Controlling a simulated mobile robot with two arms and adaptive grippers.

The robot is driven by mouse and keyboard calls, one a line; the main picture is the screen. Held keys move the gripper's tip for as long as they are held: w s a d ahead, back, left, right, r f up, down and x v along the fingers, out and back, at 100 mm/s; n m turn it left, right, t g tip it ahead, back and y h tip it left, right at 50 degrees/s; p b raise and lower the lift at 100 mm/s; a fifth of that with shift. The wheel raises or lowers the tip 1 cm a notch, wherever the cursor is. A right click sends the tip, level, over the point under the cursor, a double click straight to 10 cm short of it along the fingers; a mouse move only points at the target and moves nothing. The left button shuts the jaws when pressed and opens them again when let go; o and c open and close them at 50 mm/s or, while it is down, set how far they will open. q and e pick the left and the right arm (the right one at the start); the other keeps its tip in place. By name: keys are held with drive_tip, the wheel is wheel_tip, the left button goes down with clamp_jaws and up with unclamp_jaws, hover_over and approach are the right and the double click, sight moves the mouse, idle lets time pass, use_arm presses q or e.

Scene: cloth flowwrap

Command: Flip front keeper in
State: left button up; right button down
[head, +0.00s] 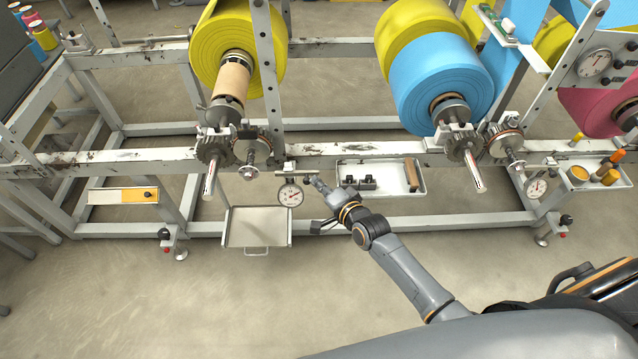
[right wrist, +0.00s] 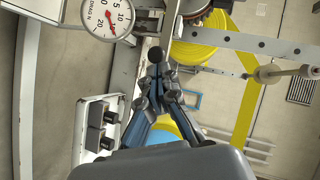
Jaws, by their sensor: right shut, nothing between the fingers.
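My right gripper (head: 318,184) is at the front rail of the frame, just right of the round dial gauge (head: 291,195). In the right wrist view my right gripper (right wrist: 157,76) has its fingers together with nothing between them. A black ball knob (right wrist: 155,54) shows just beyond the fingertips; I cannot tell whether they touch it. I cannot tell for certain which part is the front keeper. A shaft end with a toothed wheel (head: 213,151) sits on the rail below the left yellow roll (head: 236,45). My left gripper is not in view.
A tray with black blocks (head: 381,166) hangs right of the gripper. A shallow tray (head: 258,213) hangs below the gauge. The blue roll (head: 440,82) and its shaft end (head: 478,172) stand to the right. The floor in front is clear.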

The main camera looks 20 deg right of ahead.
sight(286, 175)
drive_tip(key=a, duration=0.2)
drive_tip(key=w+a, duration=0.1)
drive_tip(key=a, duration=0.1)
drive_tip(key=a+p, duration=0.1)
drive_tip(key=a, duration=0.1)
drive_tip(key=shift+w, duration=0.35)
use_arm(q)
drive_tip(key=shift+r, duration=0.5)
use_arm(e)
drive_tip(key=shift+d, duration=0.1)
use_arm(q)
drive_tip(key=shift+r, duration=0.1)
